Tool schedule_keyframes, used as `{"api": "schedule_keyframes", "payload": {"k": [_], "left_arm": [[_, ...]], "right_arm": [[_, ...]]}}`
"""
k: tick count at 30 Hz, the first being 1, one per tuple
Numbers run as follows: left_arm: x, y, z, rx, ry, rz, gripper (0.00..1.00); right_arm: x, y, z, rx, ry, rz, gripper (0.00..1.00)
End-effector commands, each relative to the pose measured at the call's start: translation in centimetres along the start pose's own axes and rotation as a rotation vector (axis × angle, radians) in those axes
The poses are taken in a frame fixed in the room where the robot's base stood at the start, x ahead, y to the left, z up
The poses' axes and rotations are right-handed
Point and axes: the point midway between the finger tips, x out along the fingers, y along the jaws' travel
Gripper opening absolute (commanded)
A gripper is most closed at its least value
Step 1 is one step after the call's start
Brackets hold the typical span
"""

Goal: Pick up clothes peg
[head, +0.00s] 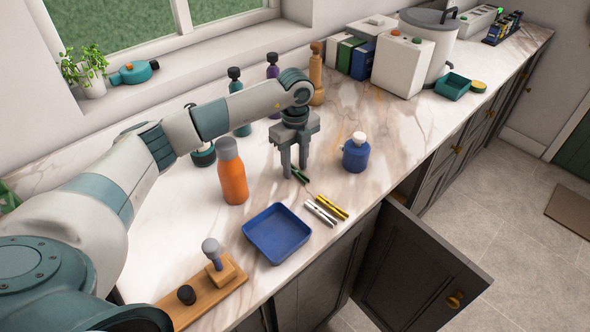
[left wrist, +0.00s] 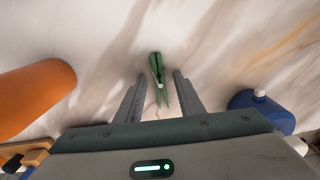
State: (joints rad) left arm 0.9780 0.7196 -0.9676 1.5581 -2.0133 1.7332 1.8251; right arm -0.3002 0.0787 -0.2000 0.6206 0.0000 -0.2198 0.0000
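A green clothes peg (head: 299,175) lies on the marble worktop. In the left wrist view the peg (left wrist: 157,72) lies ahead of and between the fingers, and I see no contact with either one. My left gripper (head: 294,172) points down over the worktop right by the peg. In the left wrist view the left gripper (left wrist: 158,82) is open, with a clear gap between its two fingers. My right gripper is not in view.
An orange bottle (head: 232,172) stands left of the gripper and a blue jar (head: 355,153) right of it. A blue tray (head: 277,234), a white-silver marker-like item (head: 320,213) and a yellow one (head: 332,207) lie nearer the front edge. A cupboard door (head: 416,277) hangs open below.

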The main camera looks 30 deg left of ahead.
Motion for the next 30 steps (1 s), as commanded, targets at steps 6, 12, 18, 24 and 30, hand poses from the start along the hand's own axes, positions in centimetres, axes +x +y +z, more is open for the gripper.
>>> {"api": "schedule_keyframes", "payload": {"k": [6, 12, 18, 24, 30], "left_arm": [[0.0, 0.0, 0.0, 0.000, 0.000, 0.000, 0.35], [0.0, 0.0, 0.0, 0.000, 0.000, 0.000, 0.04], [0.0, 0.0, 0.0, 0.000, 0.000, 0.000, 0.00], [-0.2, 0.0, 0.0, 0.000, 0.000, 0.000, 0.00], [-1.6, 0.0, 0.0, 0.000, -0.001, -0.001, 0.00]], "right_arm": [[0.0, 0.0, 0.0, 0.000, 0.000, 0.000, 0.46], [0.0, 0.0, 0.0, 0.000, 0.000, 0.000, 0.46], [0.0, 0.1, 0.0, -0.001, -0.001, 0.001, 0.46], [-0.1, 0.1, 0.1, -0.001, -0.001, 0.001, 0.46], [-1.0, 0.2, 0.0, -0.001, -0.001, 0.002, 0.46]]}}
